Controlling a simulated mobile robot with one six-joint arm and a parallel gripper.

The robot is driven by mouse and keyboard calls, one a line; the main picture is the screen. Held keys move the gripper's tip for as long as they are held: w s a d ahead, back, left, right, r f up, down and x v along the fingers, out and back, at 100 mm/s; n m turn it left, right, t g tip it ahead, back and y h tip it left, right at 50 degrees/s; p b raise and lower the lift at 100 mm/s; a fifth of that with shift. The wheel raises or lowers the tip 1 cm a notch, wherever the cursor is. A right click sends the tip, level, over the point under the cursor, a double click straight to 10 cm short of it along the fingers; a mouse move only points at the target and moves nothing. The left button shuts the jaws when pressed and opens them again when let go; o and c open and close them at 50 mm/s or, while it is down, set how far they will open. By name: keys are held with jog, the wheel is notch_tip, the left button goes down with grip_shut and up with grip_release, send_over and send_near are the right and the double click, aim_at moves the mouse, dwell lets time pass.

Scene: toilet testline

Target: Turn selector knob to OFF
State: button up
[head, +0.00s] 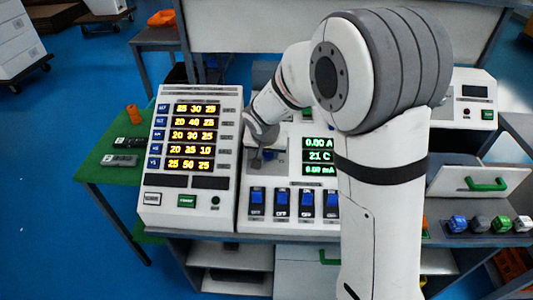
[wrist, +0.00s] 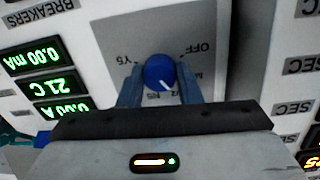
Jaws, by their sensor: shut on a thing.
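The selector knob (wrist: 160,71) is a round blue knob on a grey plate, seen upside down in the wrist view. Its white pointer line slants toward the lower right of that picture, away from the OFF label (wrist: 203,47) at its upper right. A Y5 label (wrist: 130,60) is at its left; lower labels are partly hidden by my gripper. My gripper (wrist: 158,84) has one blue-grey finger on each side of the knob and is shut on it. In the head view my gripper (head: 262,157) is over the panel's grey plate, and the knob cannot be made out.
Green readouts (head: 318,156) and a row of blue rocker switches (head: 294,202) are on the same panel. A white unit with yellow displays (head: 190,136) stands to its left. A green table (head: 112,172) is farther left. My arm hides the panel's right side.

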jog(key=n+b, duration=0.1)
jog(key=n, duration=0.2)
jog(key=shift+f+n+b, duration=0.1)
jog(key=shift+n+b, duration=0.2)
jog(key=n, duration=0.4)
jog(key=shift+n+b, duration=0.3)
jog(key=shift+b, duration=0.1)
jog(key=n, duration=0.4)
jog(key=shift+t, duration=0.3)
jog(key=shift+n+p, duration=0.55)
jog(key=shift+n, duration=1.15)
jog(key=o, duration=1)
jog(key=shift+d, duration=0.1)
jog(key=shift+c, duration=0.2)
